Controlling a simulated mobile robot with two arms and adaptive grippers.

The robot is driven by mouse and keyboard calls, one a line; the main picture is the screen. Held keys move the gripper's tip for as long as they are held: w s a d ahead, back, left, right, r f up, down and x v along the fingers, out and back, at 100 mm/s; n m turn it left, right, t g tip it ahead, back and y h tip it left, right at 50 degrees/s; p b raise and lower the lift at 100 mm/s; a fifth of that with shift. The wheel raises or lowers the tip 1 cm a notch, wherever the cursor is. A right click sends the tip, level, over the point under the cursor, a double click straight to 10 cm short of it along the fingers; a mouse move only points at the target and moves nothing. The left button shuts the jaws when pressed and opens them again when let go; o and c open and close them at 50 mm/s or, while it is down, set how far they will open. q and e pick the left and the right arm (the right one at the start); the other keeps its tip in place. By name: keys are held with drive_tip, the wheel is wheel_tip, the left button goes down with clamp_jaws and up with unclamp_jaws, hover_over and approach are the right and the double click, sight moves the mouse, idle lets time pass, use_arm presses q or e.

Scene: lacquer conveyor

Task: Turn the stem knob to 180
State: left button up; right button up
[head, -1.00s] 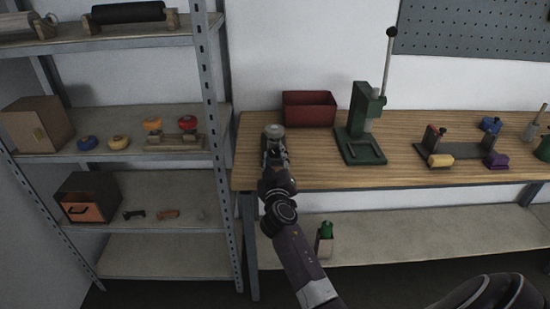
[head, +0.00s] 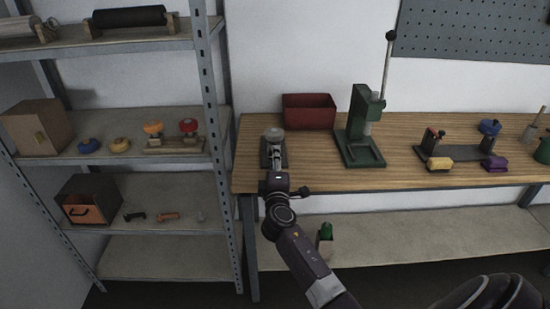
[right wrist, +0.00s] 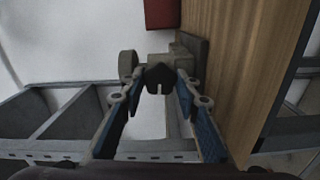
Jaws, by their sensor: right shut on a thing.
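A grey valve-like fixture (head: 274,134) with a round top stands at the left end of the wooden bench. In the right wrist view its round grey end (right wrist: 127,63) and its base block (right wrist: 197,46) show sideways. A dark knob (right wrist: 160,77) faces the camera from the fixture's middle, and I take it as the stem knob. My right gripper (right wrist: 160,85) has its two fingers on either side of that knob and is shut on it. In the head view my right gripper (head: 276,166) is in front of the fixture, its fingertips hard to make out. My left gripper is not in view.
A red bin (head: 309,111) and a green press (head: 362,130) stand right of the fixture on the bench (head: 310,177). Metal shelving (head: 215,100) with knobs, bolts and boxes stands close on the left. The bench front edge is below the gripper.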

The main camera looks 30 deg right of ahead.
drive_tip(key=n+p, duration=0.1)
drive_tip(key=n, duration=0.3)
drive_tip(key=shift+n, duration=0.3)
drive_tip(key=n+p, duration=0.2)
drive_tip(key=n, duration=0.2)
drive_tip(key=shift+n, duration=0.3)
drive_tip(key=n+p, duration=0.3)
drive_tip(key=n, duration=0.2)
drive_tip(key=n+p, duration=0.2)
drive_tip(key=n, duration=0.2)
drive_tip(key=shift+f+n+p, duration=0.1)
drive_tip(key=shift+n+p, duration=0.2)
drive_tip(key=shift+n, duration=0.2)
drive_tip(key=o, duration=1.2)
drive_tip(key=shift+c, duration=0.2)
drive_tip(key=shift+s, duration=0.1)
